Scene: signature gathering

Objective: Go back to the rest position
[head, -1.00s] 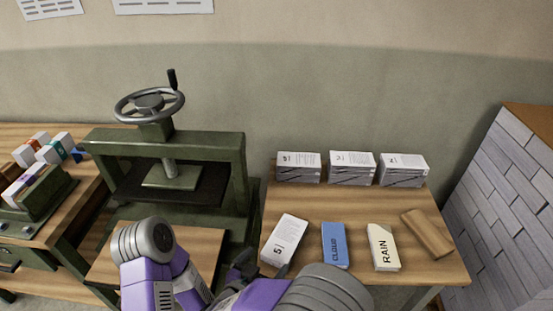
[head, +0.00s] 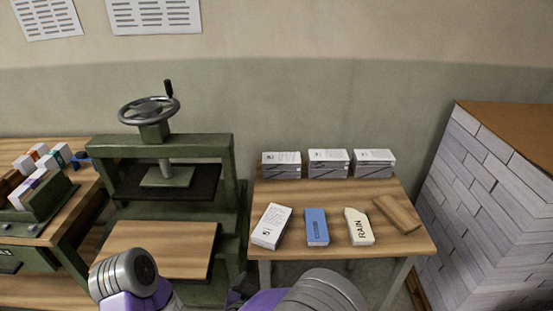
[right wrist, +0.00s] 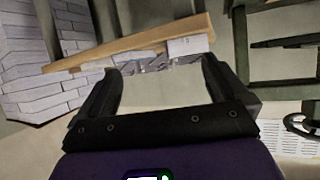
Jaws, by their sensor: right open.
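My right gripper (right wrist: 162,75) is open in the right wrist view, its two dark fingers apart with nothing between them. My left gripper is out of the picture. On the table lie a white bundle marked 5 (head: 271,226), a blue block (head: 317,227), a cream block marked RAIN (head: 358,227) and a wooden block (head: 397,213).
Three paper stacks (head: 281,165) stand along the table's back. A green press (head: 165,150) with a handwheel stands left of the table. A bench (head: 75,215) with small boxes is farther left. A tall pile of grey-white blocks (head: 480,200) rises at the right.

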